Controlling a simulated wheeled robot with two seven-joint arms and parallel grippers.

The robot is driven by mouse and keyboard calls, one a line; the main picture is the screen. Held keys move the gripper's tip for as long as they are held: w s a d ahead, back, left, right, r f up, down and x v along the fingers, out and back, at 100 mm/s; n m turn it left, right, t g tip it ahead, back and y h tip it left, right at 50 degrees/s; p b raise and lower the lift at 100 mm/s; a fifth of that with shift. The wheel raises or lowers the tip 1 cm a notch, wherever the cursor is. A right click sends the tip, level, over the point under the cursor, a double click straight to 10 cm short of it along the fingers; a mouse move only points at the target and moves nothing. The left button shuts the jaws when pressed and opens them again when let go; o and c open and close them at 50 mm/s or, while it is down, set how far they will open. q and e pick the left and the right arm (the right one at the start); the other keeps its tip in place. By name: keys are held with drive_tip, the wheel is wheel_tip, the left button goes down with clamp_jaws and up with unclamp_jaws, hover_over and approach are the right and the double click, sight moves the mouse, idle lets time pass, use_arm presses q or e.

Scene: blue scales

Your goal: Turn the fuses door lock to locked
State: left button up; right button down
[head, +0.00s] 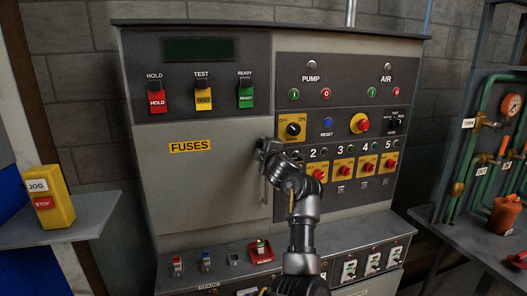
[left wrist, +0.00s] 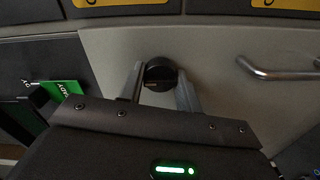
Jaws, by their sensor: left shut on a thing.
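The fuses door (head: 200,185) is the light grey panel under the yellow FUSES label (head: 190,146); it looks closed. Its lock is a round dark knob (left wrist: 160,72) in the left wrist view, with a handle (left wrist: 280,72) to its right. My left gripper (left wrist: 160,88) has one finger on each side of the knob and is shut on it. In the head view my left gripper (head: 268,150) is at the door's upper right edge and hides the lock. I cannot tell the knob's turn position. My right gripper is not in view.
Right of the door are a yellow rotary switch plate (head: 292,127) and a row of numbered red knobs (head: 320,175), close to my arm. A lower ledge carries small switches (head: 262,252). A yellow jog/stop box (head: 48,200) stands at left; green pipes (head: 485,130) are at right.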

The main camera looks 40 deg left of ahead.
use_arm(q)
drive_tip(key=o, duration=1)
drive_tip(key=shift+c, duration=0.2)
drive_tip(key=b+v, duration=0.2)
drive_tip(key=v, duration=0.5)
drive_tip(key=shift+d, duration=0.25)
drive_tip(key=shift+s, duration=0.15)
